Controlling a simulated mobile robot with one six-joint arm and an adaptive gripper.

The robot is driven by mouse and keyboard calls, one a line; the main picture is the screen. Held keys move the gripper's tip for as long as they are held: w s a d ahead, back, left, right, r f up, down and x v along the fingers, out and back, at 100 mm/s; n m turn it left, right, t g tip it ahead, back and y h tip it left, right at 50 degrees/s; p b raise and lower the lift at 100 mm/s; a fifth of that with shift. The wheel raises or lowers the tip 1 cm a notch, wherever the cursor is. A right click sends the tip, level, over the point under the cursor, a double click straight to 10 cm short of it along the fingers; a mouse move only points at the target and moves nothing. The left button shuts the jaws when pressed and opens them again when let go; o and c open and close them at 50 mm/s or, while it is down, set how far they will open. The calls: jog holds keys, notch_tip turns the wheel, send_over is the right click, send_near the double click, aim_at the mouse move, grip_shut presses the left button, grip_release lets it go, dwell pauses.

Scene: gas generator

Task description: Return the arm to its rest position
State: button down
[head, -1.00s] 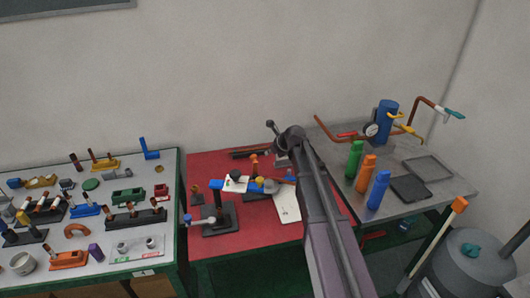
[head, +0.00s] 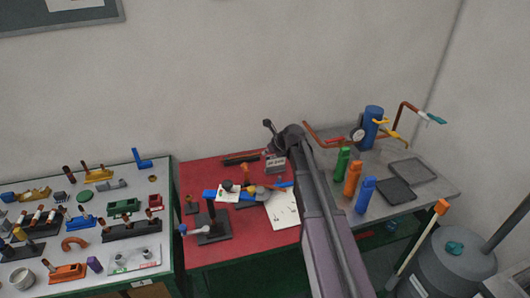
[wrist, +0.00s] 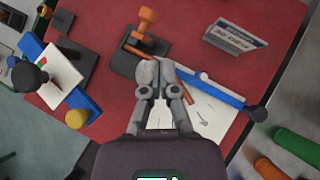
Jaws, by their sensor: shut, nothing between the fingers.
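My arm reaches up over the red table (head: 200,170) from the lower right in the head view.
The left table (head: 95,205) holds many small parts. The grey bench (head: 430,192) at right carries green (head: 342,162), orange (head: 352,178) and blue (head: 365,194) cylinders. A black stand (head: 212,225) is on the red table. A grey tank (head: 455,262) stands at lower right.

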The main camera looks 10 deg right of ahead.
dwell(0.3)
jog(key=s+d+f+n+g+h, duration=0.2)
jog(key=s+n+g, duration=0.1)
jog(key=s+n, duration=1.1)
jog(key=s+d+f+n+g+h, duration=0.2)
jog(key=s+d+n+g+h, duration=0.1)
jog(key=s+n, duration=1.1)
jog(key=shift+s+f+n, duration=0.3)
jog(key=shift+s+f, duration=0.1)
jog(key=shift+s, duration=1.3)
